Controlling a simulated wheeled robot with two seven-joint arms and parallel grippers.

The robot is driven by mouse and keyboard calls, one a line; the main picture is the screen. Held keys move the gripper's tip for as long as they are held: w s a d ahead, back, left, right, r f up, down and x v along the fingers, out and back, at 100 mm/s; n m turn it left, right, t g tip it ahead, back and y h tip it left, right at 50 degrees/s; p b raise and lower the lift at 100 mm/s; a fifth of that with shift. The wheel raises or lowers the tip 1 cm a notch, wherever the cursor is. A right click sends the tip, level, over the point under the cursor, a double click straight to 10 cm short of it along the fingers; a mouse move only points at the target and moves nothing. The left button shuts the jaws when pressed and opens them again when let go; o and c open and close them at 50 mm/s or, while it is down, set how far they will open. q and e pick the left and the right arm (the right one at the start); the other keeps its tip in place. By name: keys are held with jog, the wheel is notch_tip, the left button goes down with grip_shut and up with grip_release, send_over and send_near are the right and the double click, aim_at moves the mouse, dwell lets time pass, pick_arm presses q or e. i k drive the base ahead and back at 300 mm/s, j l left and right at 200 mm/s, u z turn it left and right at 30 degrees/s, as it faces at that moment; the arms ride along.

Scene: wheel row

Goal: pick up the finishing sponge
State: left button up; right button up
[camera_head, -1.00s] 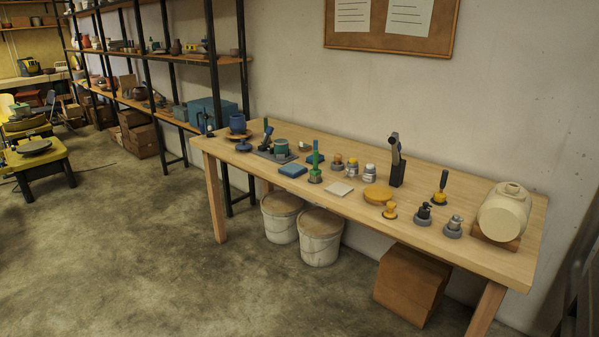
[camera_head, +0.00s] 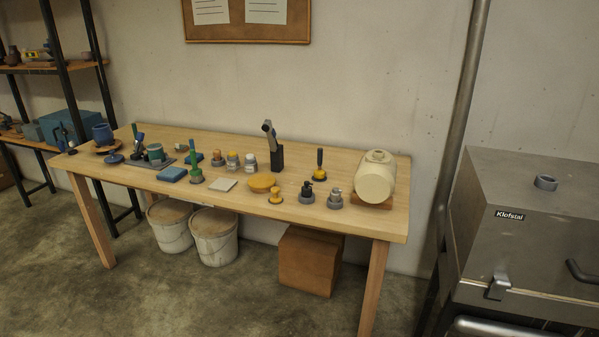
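A round, flat yellow-orange piece (camera_head: 262,182) that looks like a sponge lies on the wooden table (camera_head: 330,212), a little right of the table's middle. The view does not settle which one is the finishing sponge. Neither of my grippers is in view.
A white square tile (camera_head: 222,184), green-handled tool (camera_head: 195,166), black holder (camera_head: 276,158), small stamps and jars and a cream barrel-shaped vessel (camera_head: 376,178) stand around. Buckets (camera_head: 214,236) and a brown box (camera_head: 308,260) sit underneath. A grey kiln-like cabinet (camera_head: 530,235) stands at right.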

aim_at(319, 173)
jog(key=i+j+z, duration=0.2)
jog(key=i+j, duration=0.45)
jog(key=i+j+z, duration=0.15)
jog(key=i+j, duration=0.6)
jog(key=i+j+z, duration=0.2)
jog(key=i+j, duration=0.55)
jog(key=j, duration=0.1)
